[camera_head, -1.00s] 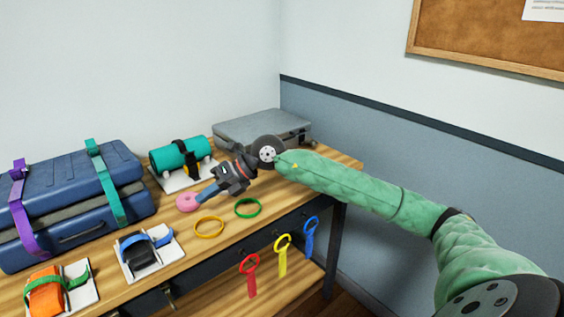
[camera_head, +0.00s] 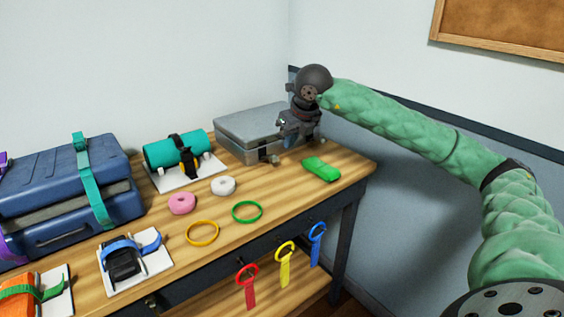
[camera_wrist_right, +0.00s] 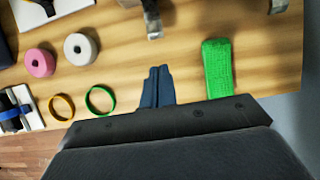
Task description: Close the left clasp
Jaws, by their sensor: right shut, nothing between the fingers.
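A grey metal case (camera_head: 238,122) lies with its lid down at the back right of the table. A small metal clasp, the left one (camera_head: 272,158), juts out at its front. It also shows in the right wrist view (camera_wrist_right: 152,22); another metal clasp (camera_wrist_right: 278,5) is cut off at the top right there. My right gripper (camera_head: 297,124) is over the case's right part and covers some of it. Its blue fingers (camera_wrist_right: 158,76) are shut and empty, apart from the left clasp in the picture. My left gripper is not in view.
A green block (camera_head: 320,169) lies in front of the case. White (camera_head: 223,186) and pink (camera_head: 181,203) rolls and yellow (camera_head: 202,233) and green (camera_head: 247,212) rings lie to the left. A teal roll (camera_head: 176,149) on a strapped stand is beside the case.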

